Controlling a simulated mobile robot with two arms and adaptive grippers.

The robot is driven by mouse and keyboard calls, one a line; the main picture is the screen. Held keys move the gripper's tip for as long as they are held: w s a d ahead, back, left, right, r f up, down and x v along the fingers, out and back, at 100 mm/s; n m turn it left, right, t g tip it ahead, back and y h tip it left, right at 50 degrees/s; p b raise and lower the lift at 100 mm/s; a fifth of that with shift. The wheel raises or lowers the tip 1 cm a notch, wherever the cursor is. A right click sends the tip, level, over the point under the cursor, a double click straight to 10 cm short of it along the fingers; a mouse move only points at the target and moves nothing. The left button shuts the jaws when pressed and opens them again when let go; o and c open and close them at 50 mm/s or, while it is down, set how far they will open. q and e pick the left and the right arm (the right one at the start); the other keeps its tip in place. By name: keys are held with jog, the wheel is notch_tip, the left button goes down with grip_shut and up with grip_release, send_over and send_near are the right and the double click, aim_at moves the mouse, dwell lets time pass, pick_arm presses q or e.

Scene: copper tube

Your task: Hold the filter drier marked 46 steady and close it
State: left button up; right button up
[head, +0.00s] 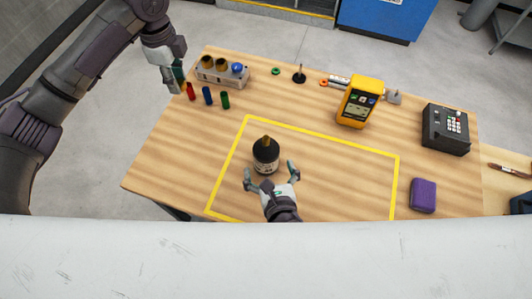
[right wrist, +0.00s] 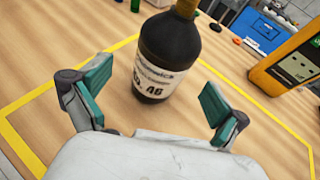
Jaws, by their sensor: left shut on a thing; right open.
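The filter drier (head: 265,158) is a black bottle-shaped body with a brass neck, upright inside the yellow outline. In the right wrist view, its white label (right wrist: 152,78) reads 46. My right gripper (head: 270,172) is open at its near side, fingers spread left and right, apart from it. In the right wrist view, the drier stands beyond the teal fingertips (right wrist: 154,82). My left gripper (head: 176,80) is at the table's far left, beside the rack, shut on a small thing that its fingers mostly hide. The top of the drier's neck is cut off in the wrist view.
A rack (head: 222,77) with brown and blue caps stands at the back left. Red (head: 191,91), blue (head: 208,96) and green (head: 225,100) cylinders stand before it. A yellow meter (head: 358,102), black keypad box (head: 446,129) and purple block (head: 423,195) are right. The outline's right half is clear.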

jog(key=shift+w, duration=0.15)
jog(key=p+x, duration=0.1)
jog(key=x, duration=0.4)
jog(key=shift+f, duration=0.15)
jog(key=shift+d, duration=0.1)
jog(key=c, duration=1.7)
jog(key=shift+c, duration=0.3)
